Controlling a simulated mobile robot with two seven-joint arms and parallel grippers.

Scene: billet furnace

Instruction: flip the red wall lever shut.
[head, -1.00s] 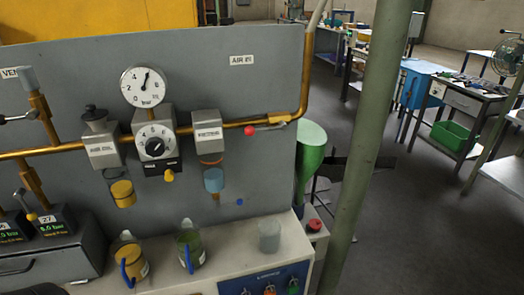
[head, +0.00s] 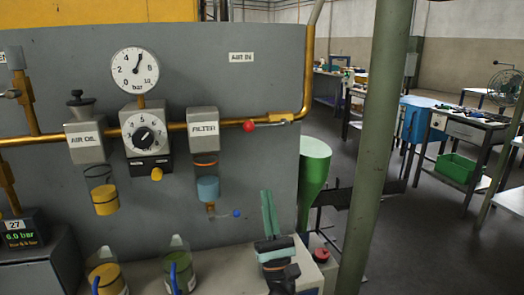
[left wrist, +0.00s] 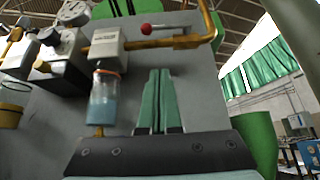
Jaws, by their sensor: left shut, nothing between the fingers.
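The wall lever has a red ball knob (head: 249,126) and a thin metal handle that lies about level along the brass pipe, below the AIR IN label. It also shows in the left wrist view, with its red knob (left wrist: 146,29) at the upper middle. My left gripper (head: 268,196) has green fingers that are shut together, empty and pointing up. In the head view it is below the lever and slightly to its right, apart from it. In the left wrist view, the fingers (left wrist: 158,76) point up toward the lever. My right gripper is not in view.
The filter bowl (head: 208,187) hangs left of my gripper. A round dial gauge (head: 135,75) and a regulator (head: 146,132) are further left. A green funnel (head: 314,165) and a green post (head: 374,140) stand to the right. The panel (head: 262,90) around the lever is clear.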

